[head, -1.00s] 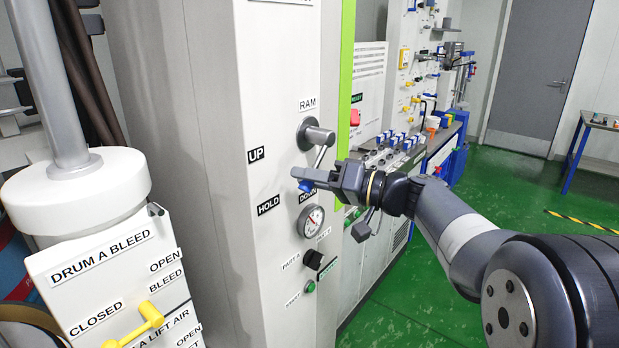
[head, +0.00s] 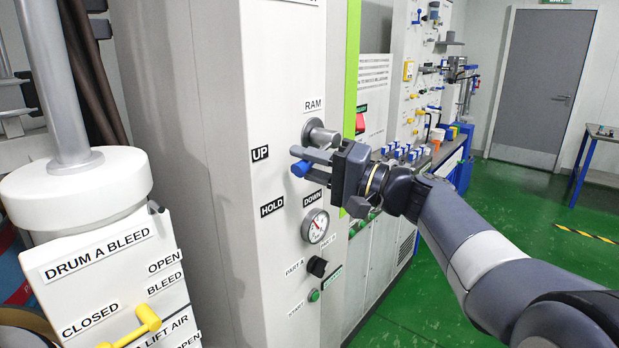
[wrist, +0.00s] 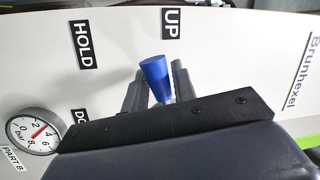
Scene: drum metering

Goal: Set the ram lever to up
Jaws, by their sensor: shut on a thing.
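The ram lever (head: 320,134) is on the pale cabinet front below the RAM label. Its blue knob (head: 300,169) sits between my gripper's fingers (head: 300,160), which are shut on it. In the head view the fingers hide much of the lever's arm. In the wrist view the blue knob (wrist: 155,78) stands between the two grey fingers (wrist: 158,85) and points to just left of the UP label (wrist: 171,23). The HOLD label (wrist: 84,45) is further left there. In the head view the UP label (head: 260,153) is left of and slightly above the knob.
A pressure gauge (head: 315,226) and a black knob (head: 317,267) are below the lever on the same panel. The drum A bleed box with a yellow handle (head: 146,320) stands at the front left. Green floor (head: 480,200) is open to the right.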

